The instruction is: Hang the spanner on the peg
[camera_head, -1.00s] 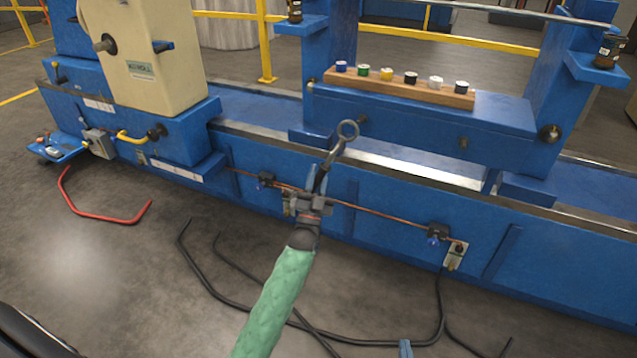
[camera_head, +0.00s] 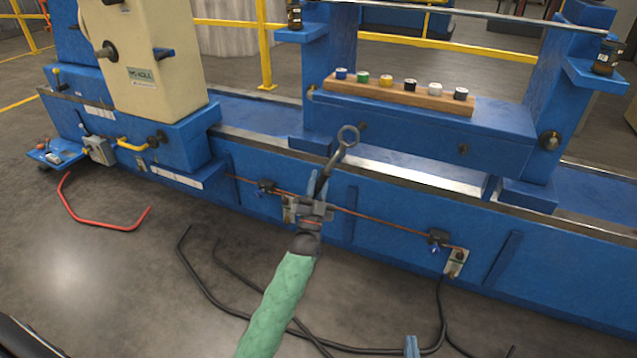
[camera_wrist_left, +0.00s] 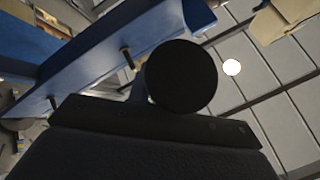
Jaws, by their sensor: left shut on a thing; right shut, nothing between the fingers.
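The spanner (camera_head: 341,155) is a dark grey tool with a ring at its top end. It is tilted up and to the right, in front of the blue machine bed. My left gripper (camera_head: 318,188) is shut on its lower part, with the ring free above the fingers. The left wrist view shows dark studs (camera_wrist_left: 127,58) on blue metal. My right gripper (camera_head: 411,346) shows only blue fingertips at the bottom edge, shut and empty.
A wooden block (camera_head: 400,91) with several coloured-top cylinders stands on the crossbeam. A copper-coloured pipe (camera_head: 385,219) runs along the bed front behind my left gripper. Black cables (camera_head: 215,300) and a red bar (camera_head: 105,225) lie on the floor. Space above the bed's near edge is open.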

